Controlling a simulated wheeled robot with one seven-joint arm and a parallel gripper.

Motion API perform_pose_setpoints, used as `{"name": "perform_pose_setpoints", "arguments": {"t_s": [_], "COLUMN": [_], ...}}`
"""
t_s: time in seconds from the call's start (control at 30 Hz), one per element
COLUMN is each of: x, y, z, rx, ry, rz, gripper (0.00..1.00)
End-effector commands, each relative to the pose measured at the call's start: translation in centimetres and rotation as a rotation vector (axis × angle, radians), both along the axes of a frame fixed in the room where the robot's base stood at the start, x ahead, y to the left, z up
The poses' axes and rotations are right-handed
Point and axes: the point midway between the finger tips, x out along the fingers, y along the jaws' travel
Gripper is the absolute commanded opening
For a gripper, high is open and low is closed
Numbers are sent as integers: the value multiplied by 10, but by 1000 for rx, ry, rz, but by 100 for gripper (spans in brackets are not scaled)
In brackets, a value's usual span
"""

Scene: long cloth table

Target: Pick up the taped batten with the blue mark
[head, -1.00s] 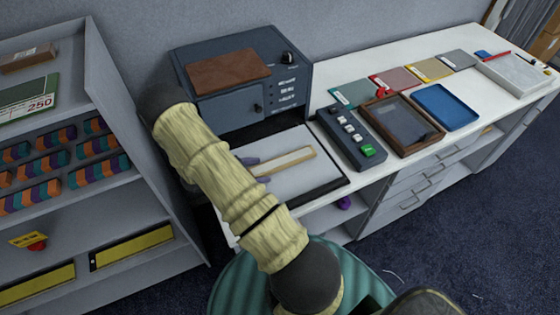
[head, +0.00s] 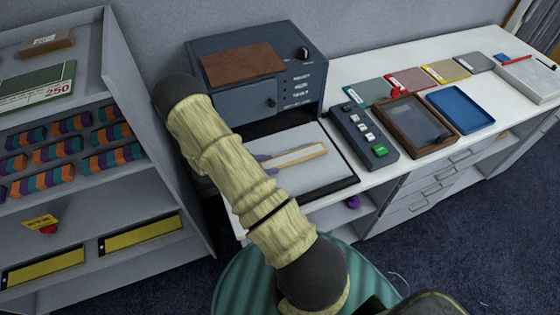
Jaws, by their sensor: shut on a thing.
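A pale batten (head: 298,155) with a tan far end is over the white pad of a dark-edged tray (head: 347,181) in the head view. My gripper (head: 265,163) shows only as small purple-grey finger parts at the batten's near left end, shut on it. My arm hides the rest of the gripper and that end of the batten. No blue mark or tape can be made out at this size. I cannot tell whether the batten touches the pad or is just above it.
A dark blue-grey cabinet (head: 300,92) stands behind the tray. A button box (head: 364,138), a brown-framed tray (head: 410,125) and a blue tray (head: 460,109) lie to the right. A grey shelf unit (head: 160,150) stands close on the left.

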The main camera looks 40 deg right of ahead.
Motion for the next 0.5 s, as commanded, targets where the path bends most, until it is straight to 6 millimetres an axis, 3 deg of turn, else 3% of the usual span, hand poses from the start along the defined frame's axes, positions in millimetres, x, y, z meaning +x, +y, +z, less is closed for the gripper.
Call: {"name": "perform_pose_setpoints", "arguments": {"t_s": [0.27,0.5], "x": [1,1], "y": [0,0], "z": [19,58], "rx": [-1,-1], "ry": [-4,-4], "rz": [-1,0], "gripper": [11,11]}}
